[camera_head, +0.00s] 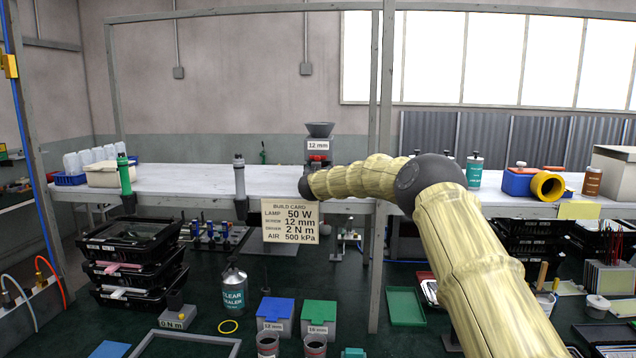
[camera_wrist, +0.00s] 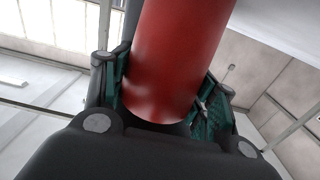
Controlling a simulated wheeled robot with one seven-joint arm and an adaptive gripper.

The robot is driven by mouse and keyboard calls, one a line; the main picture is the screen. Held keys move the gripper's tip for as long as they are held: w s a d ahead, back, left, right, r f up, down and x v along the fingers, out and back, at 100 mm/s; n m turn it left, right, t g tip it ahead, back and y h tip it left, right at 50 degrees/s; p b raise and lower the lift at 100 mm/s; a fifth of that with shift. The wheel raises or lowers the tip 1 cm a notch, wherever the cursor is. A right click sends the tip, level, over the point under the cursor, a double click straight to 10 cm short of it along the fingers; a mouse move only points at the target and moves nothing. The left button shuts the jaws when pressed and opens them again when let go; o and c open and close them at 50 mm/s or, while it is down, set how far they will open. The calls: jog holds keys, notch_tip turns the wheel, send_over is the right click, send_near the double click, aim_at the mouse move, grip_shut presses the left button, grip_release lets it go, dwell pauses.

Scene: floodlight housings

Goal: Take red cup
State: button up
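A red, smooth cylindrical body, which I take to be the red cup (camera_wrist: 178,55), fills the middle of the wrist view. It stands between the two teal-padded fingers of my gripper (camera_wrist: 160,112). The pads lie against its left and right sides, and its lower end sits close to the dark palm. The upper end runs out of the picture, so no rim shows. In the head view my arm reaches toward the back bench near the 12 mm dispenser; the fingers and the cup cannot be made out there.
The white bench (camera_head: 190,180) runs along the back wall. The grey-topped dispenser (camera_head: 319,131) and the build card (camera_head: 290,221) are near my arm's far end. A blue box (camera_head: 275,312), a green box (camera_head: 319,316) and a silver sealer bottle (camera_head: 233,288) stand in front. Black trays (camera_head: 130,250) are stacked left.

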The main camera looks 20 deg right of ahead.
jog(key=shift+s+r, duration=0.1)
jog(key=shift+s, duration=0.05)
jog(key=shift+c, duration=0.3)
jog(key=shift+b, duration=0.4)
jog(key=shift+r, duration=0.15)
jog(key=shift+s+a+r+b, duration=0.1)
jog(key=shift+s+a+b, duration=0.25)
jog(key=shift+s+b, duration=0.15)
jog(key=b+v, duration=0.5)
jog(key=v, duration=1.1)
jog(key=shift+s+r+b, duration=0.15)
jog(key=shift+s+b, duration=0.2)
